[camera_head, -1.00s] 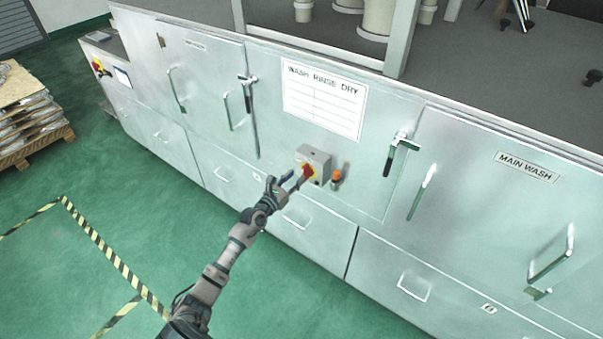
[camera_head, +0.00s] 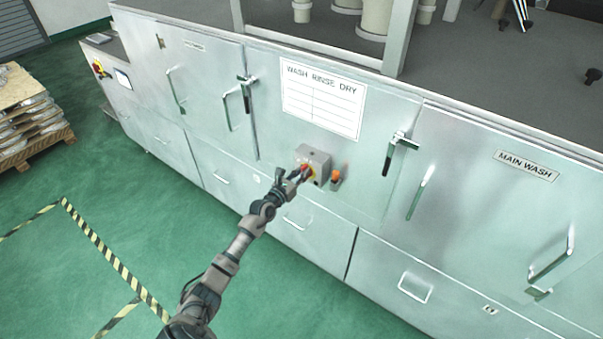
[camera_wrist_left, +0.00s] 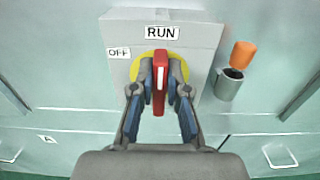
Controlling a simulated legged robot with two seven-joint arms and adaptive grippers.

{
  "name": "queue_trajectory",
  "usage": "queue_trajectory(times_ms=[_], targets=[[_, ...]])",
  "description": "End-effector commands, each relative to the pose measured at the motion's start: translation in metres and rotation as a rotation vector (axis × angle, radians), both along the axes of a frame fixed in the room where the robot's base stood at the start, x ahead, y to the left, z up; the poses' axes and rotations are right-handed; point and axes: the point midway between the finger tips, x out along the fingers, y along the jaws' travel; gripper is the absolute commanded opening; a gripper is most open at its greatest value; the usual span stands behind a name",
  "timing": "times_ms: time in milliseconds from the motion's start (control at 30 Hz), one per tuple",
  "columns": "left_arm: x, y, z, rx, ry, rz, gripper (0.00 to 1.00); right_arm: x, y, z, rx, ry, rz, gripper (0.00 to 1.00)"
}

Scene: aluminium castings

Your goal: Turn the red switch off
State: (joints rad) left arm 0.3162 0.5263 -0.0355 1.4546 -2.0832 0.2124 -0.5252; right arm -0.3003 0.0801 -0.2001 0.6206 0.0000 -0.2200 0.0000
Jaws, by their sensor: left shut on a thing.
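The red switch (camera_wrist_left: 160,76) sits on a yellow disc on the front of a grey box (camera_wrist_left: 198,35); in the head view the switch (camera_head: 304,169) is partly hidden by my gripper. In the left wrist view its handle stands upright, with its white-marked end toward the "RUN" label (camera_wrist_left: 160,32). The "OFF" label (camera_wrist_left: 119,53) is to its upper left. My left gripper (camera_wrist_left: 160,96) is shut on the switch, one finger on each side of the handle. It also shows in the head view (camera_head: 298,175). My right gripper is not in view.
An orange-topped part in a metal holder (camera_wrist_left: 230,82) is close to the right of the box. Long door handles (camera_head: 388,155) stick out from the washer's front (camera_head: 350,205). The green floor (camera_head: 90,215) before it is clear; a loaded pallet (camera_head: 38,148) stands far left.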

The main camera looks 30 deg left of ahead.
Motion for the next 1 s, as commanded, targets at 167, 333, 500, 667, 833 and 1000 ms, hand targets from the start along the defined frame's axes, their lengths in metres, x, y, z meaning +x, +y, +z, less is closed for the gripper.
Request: queue_trajectory(times_ms=[167,333,500,667,833,1000], targets=[[0.0,0.003,0.0,-0.021,0.003,0.004,0.0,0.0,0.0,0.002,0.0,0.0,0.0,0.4],[0.0,0.004,0.001,-0.093,0.008,0.003,0.0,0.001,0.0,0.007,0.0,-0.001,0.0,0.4],[0.0,0.007,0.001,-0.214,0.018,0.004,0.0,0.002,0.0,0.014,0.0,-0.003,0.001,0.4],[0.0,0.01,0.0,-0.361,0.03,0.005,0.0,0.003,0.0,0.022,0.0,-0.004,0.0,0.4],[0.0,0.013,-0.002,-0.524,0.042,0.005,0.0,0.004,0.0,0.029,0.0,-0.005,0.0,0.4],[0.001,0.016,-0.004,-0.685,0.055,0.006,0.0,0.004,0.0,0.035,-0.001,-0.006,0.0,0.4]])
